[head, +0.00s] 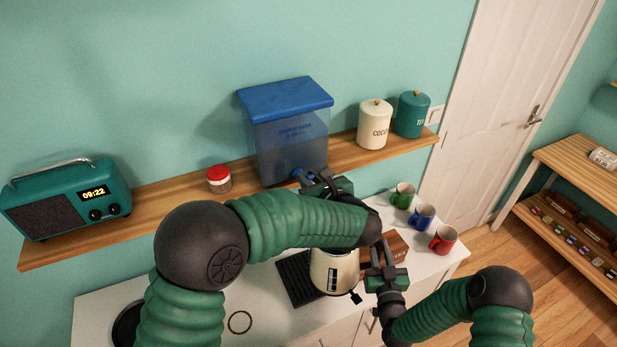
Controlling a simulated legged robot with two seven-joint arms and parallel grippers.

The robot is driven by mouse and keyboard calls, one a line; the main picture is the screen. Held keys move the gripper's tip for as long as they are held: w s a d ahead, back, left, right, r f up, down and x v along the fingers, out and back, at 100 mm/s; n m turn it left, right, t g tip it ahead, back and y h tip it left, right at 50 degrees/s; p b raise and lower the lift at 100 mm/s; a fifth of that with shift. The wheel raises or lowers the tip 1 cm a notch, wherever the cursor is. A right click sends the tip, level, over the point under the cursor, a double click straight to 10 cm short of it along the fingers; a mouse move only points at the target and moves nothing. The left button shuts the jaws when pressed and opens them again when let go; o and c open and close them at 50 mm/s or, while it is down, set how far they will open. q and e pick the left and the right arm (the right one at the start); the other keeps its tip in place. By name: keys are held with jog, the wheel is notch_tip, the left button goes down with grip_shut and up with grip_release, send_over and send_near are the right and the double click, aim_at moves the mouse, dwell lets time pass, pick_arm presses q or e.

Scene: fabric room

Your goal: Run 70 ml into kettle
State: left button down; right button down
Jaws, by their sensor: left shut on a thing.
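A clear water dispenser (291,147) with a blue lid stands on the wooden shelf, its blue tap (299,174) low at the front. My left gripper (309,180) is at this tap and shut on it; the jaws partly hide it. The cream kettle (330,272), with a dark level window, stands below the dispenser. My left forearm hides its top, so I cannot see its opening or any water stream. The level in the window is too small to read. My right gripper (381,252) is just right of the kettle; whether it holds anything is unclear.
Green (403,195), blue (422,217) and red (442,239) mugs stand at the right of the white counter (205,303). A dark ribbed mat (296,279) lies left of the kettle. The shelf (165,198) also bears a radio (68,198), a red-lidded jar (219,180) and two canisters (375,125).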

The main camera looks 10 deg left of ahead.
pick_arm(q)
jog(key=shift+s+d+f, duration=0.1)
jog(key=shift+f, duration=0.2)
pick_arm(e)
jog(key=shift+r, duration=0.15)
pick_arm(q)
jog(key=c, duration=1.5)
grip_release()
pick_arm(e)
jog(key=shift+w, duration=0.1)
pick_arm(q)
jog(key=shift+o, duration=0.9)
jog(key=shift+w+r, duration=0.15)
jog(key=shift+w, duration=0.05)
